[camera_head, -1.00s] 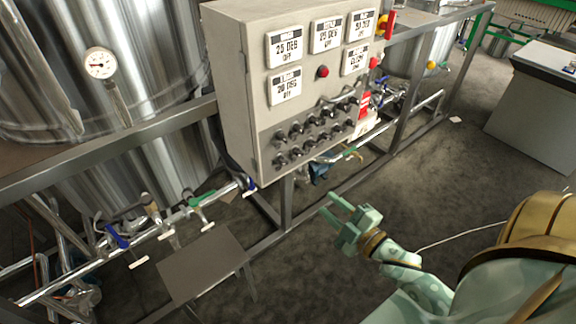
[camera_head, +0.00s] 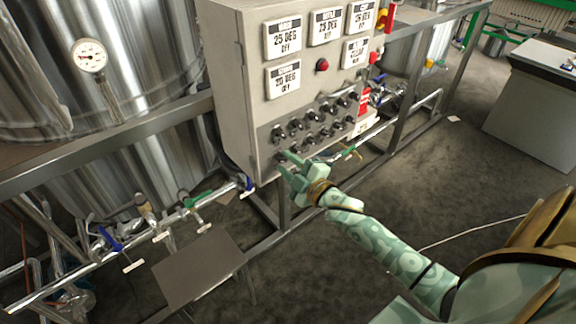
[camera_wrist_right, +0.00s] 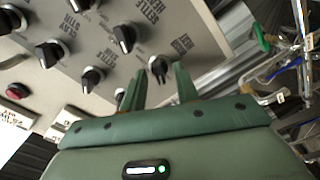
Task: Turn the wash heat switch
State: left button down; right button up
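The grey control panel (camera_head: 228,95) carries rows of black knob switches (camera_head: 295,126) under its displays. My right gripper (camera_head: 284,161) is at the lower left corner of the knob rows, with its two fingers apart. In the right wrist view, a black knob (camera_wrist_right: 158,68) shows between the fingertips of the gripper (camera_wrist_right: 158,75); I cannot tell whether they touch it. In the head view the fingers hide the lower left knob. My left gripper is out of view.
A red button (camera_head: 322,65) and a red-and-yellow switch (camera_head: 384,18) sit higher on the panel. Pipes with blue and green valve handles (camera_head: 197,199) run below left. A steel tank (camera_head: 140,50) stands at left. Floor is open at right.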

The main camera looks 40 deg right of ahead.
grip_shut()
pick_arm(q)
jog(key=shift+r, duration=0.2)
pick_arm(e)
jog(key=m+p, duration=0.3)
jog(key=shift+r, duration=0.2)
jog(key=m+p, duration=0.2)
jog(key=m, duration=0.1)
jog(key=shift+f+m+p, duration=0.1)
jog(key=shift+m+p, duration=0.2)
jog(key=shift+m, duration=0.1)
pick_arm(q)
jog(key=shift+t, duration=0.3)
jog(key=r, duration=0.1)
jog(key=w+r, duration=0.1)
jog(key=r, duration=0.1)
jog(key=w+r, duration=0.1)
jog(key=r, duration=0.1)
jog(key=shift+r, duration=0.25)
pick_arm(e)
jog(key=shift+f+m, duration=0.1)
jog(key=shift+m, duration=0.4)
pick_arm(q)
jog(key=shift+p, duration=0.3)
